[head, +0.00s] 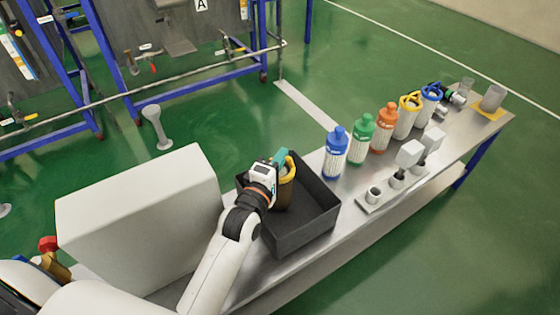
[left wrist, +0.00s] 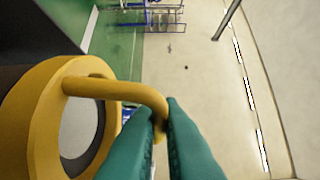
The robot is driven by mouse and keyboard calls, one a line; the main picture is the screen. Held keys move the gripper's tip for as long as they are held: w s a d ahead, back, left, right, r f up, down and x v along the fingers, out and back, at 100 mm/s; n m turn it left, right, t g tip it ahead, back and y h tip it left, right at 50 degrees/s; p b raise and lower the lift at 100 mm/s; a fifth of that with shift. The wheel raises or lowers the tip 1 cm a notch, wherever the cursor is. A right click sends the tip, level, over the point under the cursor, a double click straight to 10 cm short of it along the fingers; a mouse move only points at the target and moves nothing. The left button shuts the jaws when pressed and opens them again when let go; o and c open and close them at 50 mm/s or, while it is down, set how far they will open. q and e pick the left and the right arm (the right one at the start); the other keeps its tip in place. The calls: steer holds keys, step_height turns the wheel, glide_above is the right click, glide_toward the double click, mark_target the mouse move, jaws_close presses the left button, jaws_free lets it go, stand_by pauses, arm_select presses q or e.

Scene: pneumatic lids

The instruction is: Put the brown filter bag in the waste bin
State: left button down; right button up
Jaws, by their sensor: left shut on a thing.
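The brown filter bag (head: 284,196) has a yellow ring and handle on top. My left gripper (head: 281,158) has teal fingers shut on the handle, and the bag hangs upright below. In the left wrist view the fingers (left wrist: 160,125) pinch the yellow handle (left wrist: 125,90) beside the ring. The bag is over or inside the dark grey open bin (head: 300,238) on the metal table; I cannot tell whether its bottom touches the floor of the bin. My arm hides part of the bag and the bin's left side. My right gripper is not in view.
A large white block (head: 140,225) stands left of the bin. Blue (head: 336,152), green (head: 361,138) and orange (head: 384,128) bottles stand right of it on the table (head: 345,205).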

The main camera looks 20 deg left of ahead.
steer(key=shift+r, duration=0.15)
arm_select(q)
steer(key=shift+f, duration=0.15)
steer(key=c, duration=1.6)
jaws_free()
steer(key=shift+o, duration=0.2)
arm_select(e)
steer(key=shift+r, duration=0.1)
arm_select(q)
steer(key=s+p, duration=0.1)
steer(key=s, duration=1.1)
steer(key=shift+a, duration=0.45)
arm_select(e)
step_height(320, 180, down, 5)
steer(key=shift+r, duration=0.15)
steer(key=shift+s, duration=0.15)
